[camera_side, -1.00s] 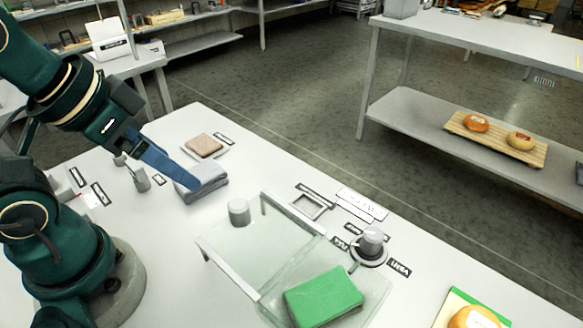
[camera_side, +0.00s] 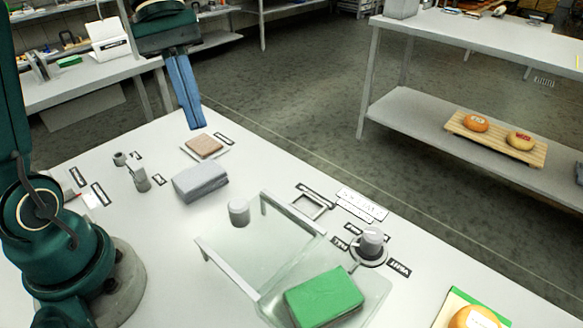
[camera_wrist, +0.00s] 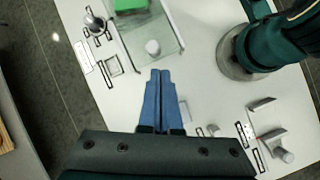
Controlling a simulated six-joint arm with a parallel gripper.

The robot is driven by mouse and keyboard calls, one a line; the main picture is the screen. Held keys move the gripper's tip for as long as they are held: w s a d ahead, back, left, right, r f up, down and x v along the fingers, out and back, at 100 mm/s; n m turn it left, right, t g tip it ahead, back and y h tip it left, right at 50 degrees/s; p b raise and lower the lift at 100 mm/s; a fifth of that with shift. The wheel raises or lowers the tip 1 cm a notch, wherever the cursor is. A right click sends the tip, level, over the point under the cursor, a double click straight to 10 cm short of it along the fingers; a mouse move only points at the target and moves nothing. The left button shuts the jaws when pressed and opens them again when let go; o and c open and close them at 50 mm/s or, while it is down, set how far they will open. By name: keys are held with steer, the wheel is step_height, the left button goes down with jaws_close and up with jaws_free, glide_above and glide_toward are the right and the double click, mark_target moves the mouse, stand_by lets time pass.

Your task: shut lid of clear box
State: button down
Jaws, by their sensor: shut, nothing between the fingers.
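The clear box (camera_side: 375,298) stands on the white table in the side view, with a green block (camera_side: 322,297) in its near part. A see-through panel with grey edge bars (camera_side: 229,272), apparently the lid, extends from it toward the upper left; its exact tilt is hard to tell. The box also shows at the top of the wrist view (camera_wrist: 176,32), with part of the green block (camera_wrist: 130,4). My gripper (camera_side: 194,127) is shut and empty, raised and apart from the box, with blue fingers pointing down. Its fingertips show in the wrist view (camera_wrist: 160,72).
A grey cylinder (camera_side: 238,212) is close to the panel. A grey folded block (camera_side: 200,184), a tan block on a plate (camera_side: 204,146), a small square frame (camera_side: 311,205) and a grey knob (camera_side: 371,241) lie around. A cheese wheel (camera_side: 474,318) is at lower right.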

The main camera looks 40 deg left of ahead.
mark_target(282, 248)
steer(key=w+a+f+n+h, duration=0.25)
steer(key=a+f+n, duration=0.2)
steer(key=a, duration=0.25)
steer(key=d+r+x, duration=0.2)
steer(key=x, duration=1.1)
steer(key=shift+s, duration=0.35)
steer(key=shift+d+m+h, duration=0.1)
steer(key=shift+m+h, duration=0.15)
steer(key=d, duration=1.2)
steer(key=shift+d, duration=0.4)
steer(key=shift+s, duration=0.1)
steer(key=shift+a, duration=0.15)
